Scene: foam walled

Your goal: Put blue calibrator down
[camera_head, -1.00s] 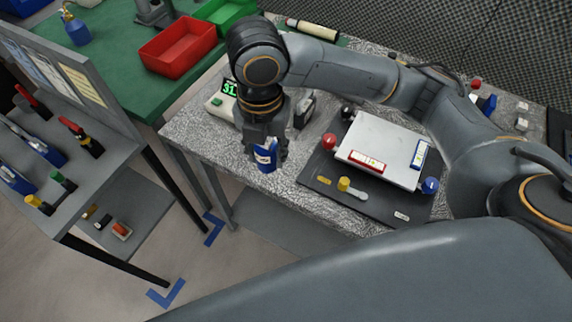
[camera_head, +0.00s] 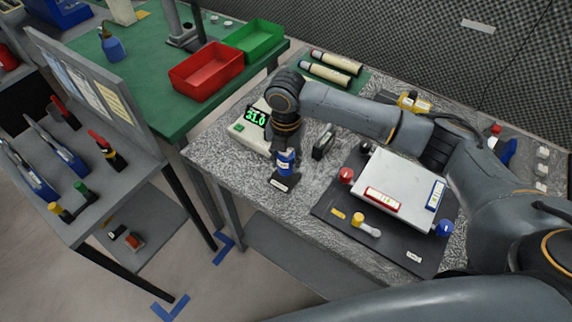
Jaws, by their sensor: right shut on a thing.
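The blue calibrator (camera_head: 286,163) is a small blue piece with a white label, held roughly upright at the left part of the speckled table (camera_head: 232,167). My right gripper (camera_head: 287,150) points down and is shut on it. A small black stand with a white label (camera_head: 284,183) is directly below the calibrator, near the table's front edge. I cannot tell whether the calibrator touches the stand or hangs just above it. My left gripper is not in view.
A meter with a green display (camera_head: 249,130) stands left of the gripper, and a dark upright block (camera_head: 323,141) stands close to its right. A black board (camera_head: 329,203) with a silver plate (camera_head: 405,185) lies further right. Red (camera_head: 206,70) and green (camera_head: 252,42) bins stand behind.

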